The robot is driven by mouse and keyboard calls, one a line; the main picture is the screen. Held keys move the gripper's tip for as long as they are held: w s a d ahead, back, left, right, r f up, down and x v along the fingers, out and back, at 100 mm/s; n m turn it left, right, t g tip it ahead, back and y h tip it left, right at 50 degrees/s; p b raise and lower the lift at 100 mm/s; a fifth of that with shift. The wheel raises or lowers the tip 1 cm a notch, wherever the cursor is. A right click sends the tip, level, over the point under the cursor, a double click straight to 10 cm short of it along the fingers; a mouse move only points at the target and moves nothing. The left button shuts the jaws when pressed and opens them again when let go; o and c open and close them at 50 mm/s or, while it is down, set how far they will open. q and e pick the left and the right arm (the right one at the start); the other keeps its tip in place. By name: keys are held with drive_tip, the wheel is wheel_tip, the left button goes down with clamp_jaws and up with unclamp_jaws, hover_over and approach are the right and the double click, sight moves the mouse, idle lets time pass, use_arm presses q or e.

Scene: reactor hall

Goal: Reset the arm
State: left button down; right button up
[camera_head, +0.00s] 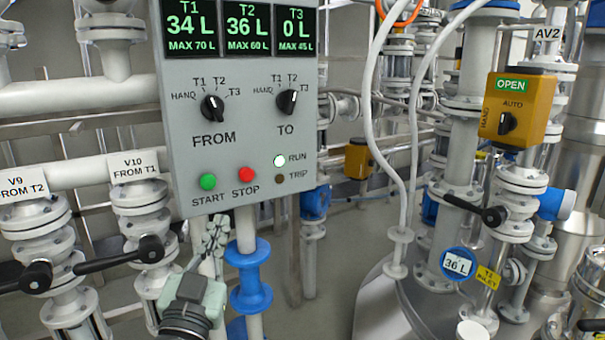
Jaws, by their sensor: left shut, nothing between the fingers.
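My left gripper (215,233) is in the lower left-centre of the head view, pointing up, with its grey-green wrist (195,292) below it. Its fingers are shut and empty. It is just under the grey control panel (240,135), below the green START button (208,181) and red STOP button (246,174). I cannot tell if it touches the pipe behind it. My right gripper is not in view.
Valves V10 (140,195) and V9 (35,225), with black levers, stand left of the gripper. A blue-flanged pipe (250,280) is close on its right. The panel reads T1 34 L, T2 36 L, T3 0 L; the RUN lamp (279,161) is lit. Yellow AV2 box (520,108) shows OPEN.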

use_arm(q)
drive_tip(key=s+a+f+g+y, duration=0.1)
drive_tip(key=a+f+g, duration=0.15)
drive_tip(key=f, duration=0.85)
drive_tip(key=s+a+f+n+g, duration=0.15)
drive_tip(key=f+g, duration=0.25)
drive_tip(key=f, duration=0.6)
drive_tip(key=s+a+f+g+y, duration=0.1)
drive_tip(key=s+a+f+g, duration=0.15)
drive_tip(key=f, duration=0.85)
drive_tip(key=s+a+f+g, duration=0.3)
drive_tip(key=s+f+g, duration=0.7)
drive_tip(key=s+f, duration=1)
drive_tip(key=shift+s+f, duration=0.4)
drive_tip(key=shift+f, duration=0.15)
drive_tip(key=c, duration=2.2)
unclamp_jaws()
drive_tip(key=shift+d+m+h, duration=0.1)
drive_tip(key=shift+m+h, duration=0.15)
drive_tip(key=shift+h, duration=0.05)
